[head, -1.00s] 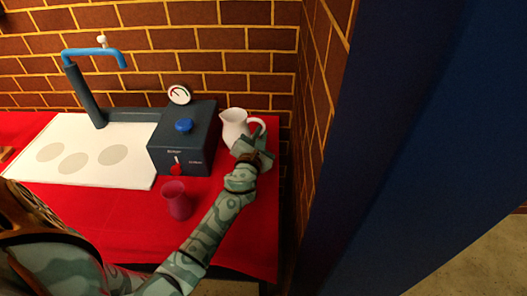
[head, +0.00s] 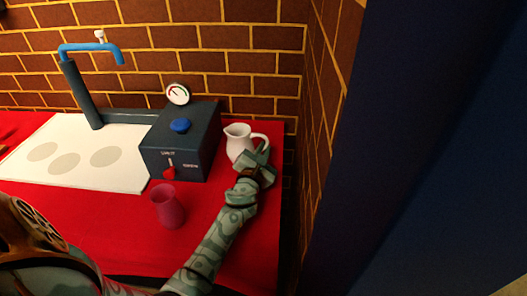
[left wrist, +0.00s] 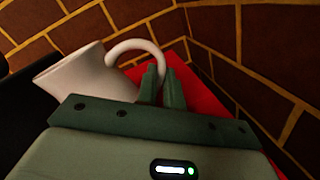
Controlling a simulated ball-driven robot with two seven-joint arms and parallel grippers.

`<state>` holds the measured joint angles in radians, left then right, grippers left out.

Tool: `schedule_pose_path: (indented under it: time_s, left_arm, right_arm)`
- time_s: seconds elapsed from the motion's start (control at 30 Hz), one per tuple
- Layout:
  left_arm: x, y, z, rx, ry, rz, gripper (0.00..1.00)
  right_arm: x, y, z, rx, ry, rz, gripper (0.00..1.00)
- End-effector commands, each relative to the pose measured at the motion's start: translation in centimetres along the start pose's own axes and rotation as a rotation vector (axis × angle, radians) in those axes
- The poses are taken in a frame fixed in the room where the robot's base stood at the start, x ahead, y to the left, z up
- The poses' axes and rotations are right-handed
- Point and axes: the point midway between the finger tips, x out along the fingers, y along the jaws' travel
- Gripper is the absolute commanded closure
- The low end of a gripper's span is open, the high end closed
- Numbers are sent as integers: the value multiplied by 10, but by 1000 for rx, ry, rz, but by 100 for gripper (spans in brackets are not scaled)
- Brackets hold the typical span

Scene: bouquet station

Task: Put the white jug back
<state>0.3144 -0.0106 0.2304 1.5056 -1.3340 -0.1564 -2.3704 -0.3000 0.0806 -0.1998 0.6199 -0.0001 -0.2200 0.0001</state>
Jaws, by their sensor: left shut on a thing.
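The white jug (head: 238,141) stands upright on the red tabletop (head: 245,215), to the right of the dark box and near the back brick wall. Its spout points left and its handle points right. My left gripper (head: 258,155) reaches it from the front right and is shut on the handle. In the left wrist view the jug (left wrist: 85,75) fills the left side, and its handle curves down to my left gripper's fingers (left wrist: 162,88). The fingers hide the lower end of the handle. My right gripper is in neither view now.
A dark box (head: 178,150) with a blue knob, red lever and gauge stands left of the jug. A pink cup (head: 168,207) stands in front of it. A white board (head: 85,175) and a blue tap (head: 90,47) are further left. A brick side wall (head: 325,120) rises close on the right.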

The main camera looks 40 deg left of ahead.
Motion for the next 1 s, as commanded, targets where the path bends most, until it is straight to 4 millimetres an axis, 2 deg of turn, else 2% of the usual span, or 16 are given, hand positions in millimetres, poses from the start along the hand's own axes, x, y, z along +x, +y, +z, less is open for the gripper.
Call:
schedule_pose_path:
  time_s: [0.03,0.1,0.47,0.57,0.8,1.0]
  left_arm:
    - [0,-1,-2,1,1,-1,86]
    - [0,-1,-1,1,1,0,69]
    - [-3,2,3,-1,0,0,69]
    - [-19,1,1,3,2,-2,69]
    - [-76,1,0,1,2,-2,69]
    - [-110,0,0,1,2,-1,69]
  right_arm:
    - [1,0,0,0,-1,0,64]
    - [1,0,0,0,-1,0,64]
    - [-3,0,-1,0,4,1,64]
    - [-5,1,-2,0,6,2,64]
    - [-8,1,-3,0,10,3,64]
    - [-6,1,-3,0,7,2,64]
